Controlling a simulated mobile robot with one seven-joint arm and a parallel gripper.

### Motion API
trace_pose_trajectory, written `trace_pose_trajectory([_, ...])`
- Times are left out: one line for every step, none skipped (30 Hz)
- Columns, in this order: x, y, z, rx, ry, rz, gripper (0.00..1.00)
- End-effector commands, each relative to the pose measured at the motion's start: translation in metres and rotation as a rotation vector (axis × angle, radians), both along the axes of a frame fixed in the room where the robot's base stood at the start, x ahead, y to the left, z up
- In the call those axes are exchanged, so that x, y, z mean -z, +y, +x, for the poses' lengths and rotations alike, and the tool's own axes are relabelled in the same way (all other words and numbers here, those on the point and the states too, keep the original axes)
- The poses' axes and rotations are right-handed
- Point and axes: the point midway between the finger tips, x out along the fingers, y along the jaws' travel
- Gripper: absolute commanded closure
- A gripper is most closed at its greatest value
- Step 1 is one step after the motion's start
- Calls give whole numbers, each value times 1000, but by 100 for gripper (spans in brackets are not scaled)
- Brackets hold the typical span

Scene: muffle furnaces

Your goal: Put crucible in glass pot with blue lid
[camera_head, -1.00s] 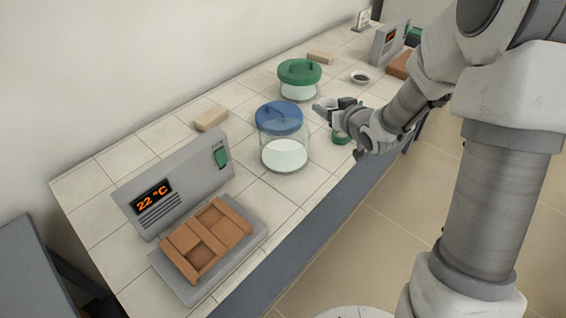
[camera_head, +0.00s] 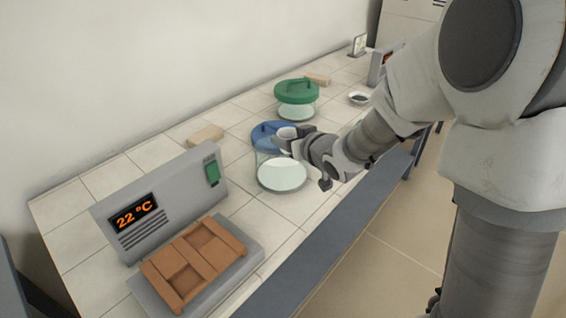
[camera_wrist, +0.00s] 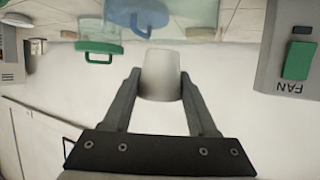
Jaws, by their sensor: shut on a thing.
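My gripper (camera_head: 288,142) is shut on a small white crucible (camera_wrist: 160,75), which shows between the two fingers in the wrist view. In the head view the crucible (camera_head: 287,133) overlaps the right part of the blue lid (camera_head: 264,132); I cannot tell its exact height above it. The blue lid sits on the glass pot (camera_head: 282,176), which has a pale bottom. The gripper hides part of the lid and pot. In the wrist view the blue lid (camera_wrist: 137,12) shows just beyond the crucible.
A green-lidded glass pot (camera_head: 296,95) stands farther back. The near furnace (camera_head: 165,200) reads 22 °C, with a brown brick piece (camera_head: 192,262) before it. A tan block (camera_head: 206,134) lies behind the blue-lidded pot. A small dish (camera_head: 359,98) stands farther right.

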Motion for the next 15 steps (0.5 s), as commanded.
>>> trace_pose_trajectory([5,6,-3,-3,0,1,95])
trace_pose_trajectory([6,8,-4,-1,-1,1,95])
trace_pose_trajectory([7,11,-5,-1,-1,0,95])
trace_pose_trajectory([8,12,-5,-1,-1,1,95])
trace_pose_trajectory([8,12,-6,0,0,1,95])
trace_pose_trajectory([10,13,-6,1,0,0,95])
trace_pose_trajectory([13,13,-6,1,0,0,95])
trace_pose_trajectory([16,13,-6,1,1,-1,95])
trace_pose_trajectory([21,12,-6,1,3,-1,95])
trace_pose_trajectory([26,12,-6,0,4,-1,95])
trace_pose_trajectory([31,12,-6,2,3,0,95])
trace_pose_trajectory([38,12,-6,2,4,-1,95])
trace_pose_trajectory([43,12,-6,2,4,-1,95])
trace_pose_trajectory([46,12,-6,1,3,-1,95])
trace_pose_trajectory([49,12,-6,0,2,-1,95])
